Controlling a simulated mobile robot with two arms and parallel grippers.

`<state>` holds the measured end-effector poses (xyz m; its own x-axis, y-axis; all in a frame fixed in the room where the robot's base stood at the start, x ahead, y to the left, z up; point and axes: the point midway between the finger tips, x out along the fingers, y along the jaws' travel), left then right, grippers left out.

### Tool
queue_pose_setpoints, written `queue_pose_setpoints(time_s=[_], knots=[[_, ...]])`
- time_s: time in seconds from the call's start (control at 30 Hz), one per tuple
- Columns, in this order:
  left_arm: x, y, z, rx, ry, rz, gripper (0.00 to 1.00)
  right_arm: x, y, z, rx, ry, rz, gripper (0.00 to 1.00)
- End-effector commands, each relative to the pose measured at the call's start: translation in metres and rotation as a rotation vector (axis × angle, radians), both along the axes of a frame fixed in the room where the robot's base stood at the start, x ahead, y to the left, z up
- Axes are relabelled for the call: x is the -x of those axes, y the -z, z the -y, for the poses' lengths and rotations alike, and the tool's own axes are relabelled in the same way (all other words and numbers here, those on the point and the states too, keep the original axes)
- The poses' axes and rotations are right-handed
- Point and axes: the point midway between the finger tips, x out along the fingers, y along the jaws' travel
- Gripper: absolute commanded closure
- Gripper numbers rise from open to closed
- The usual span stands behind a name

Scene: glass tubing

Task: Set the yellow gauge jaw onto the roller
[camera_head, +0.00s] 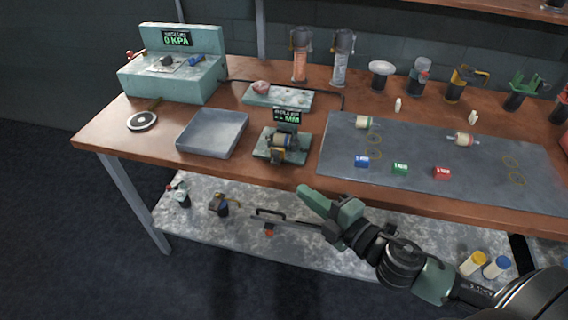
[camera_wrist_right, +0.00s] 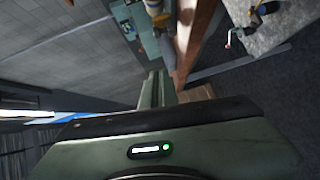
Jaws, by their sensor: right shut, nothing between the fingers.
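The roller (camera_head: 284,142) is a dark stand on a pale green base at the front middle of the bench, with a tan and grey drum and a "ROLLER -- MM" display above it. Blue (camera_head: 362,161), green (camera_head: 400,169) and red (camera_head: 442,173) marked blocks lie on the grey mat. I cannot pick out a yellow block among them. My right gripper (camera_head: 309,194) is shut and empty, in front of the bench edge, below and right of the roller. Its shut fingers show in the wrist view (camera_wrist_right: 153,90). My left gripper is out of view.
A grey tray (camera_head: 213,132) stands left of the roller, with a pressure box (camera_head: 172,80) behind. Spools and rings lie on the mat (camera_head: 335,155). Burners and tool cups line the back. The lower shelf (camera_head: 240,240) holds several tools and yellow- and blue-capped bottles.

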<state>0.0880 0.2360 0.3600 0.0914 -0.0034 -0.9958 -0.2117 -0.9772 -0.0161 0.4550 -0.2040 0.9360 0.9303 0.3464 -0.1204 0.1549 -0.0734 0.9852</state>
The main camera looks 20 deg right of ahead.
Motion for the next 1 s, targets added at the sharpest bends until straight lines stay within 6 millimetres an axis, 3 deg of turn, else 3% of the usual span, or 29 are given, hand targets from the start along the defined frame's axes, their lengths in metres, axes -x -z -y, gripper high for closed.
queue_pose_setpoints(time_s=[0.37,0.87,1.0], knots=[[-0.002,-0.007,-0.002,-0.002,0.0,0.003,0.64,-0.015,-0.001,-0.004,-0.001,0.003,0.003,1.0],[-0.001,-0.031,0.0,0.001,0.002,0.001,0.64,-0.094,0.008,-0.034,0.001,0.003,0.003,1.0],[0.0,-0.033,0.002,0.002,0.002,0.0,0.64,-0.114,0.015,-0.025,0.004,0.006,0.001,1.0]])
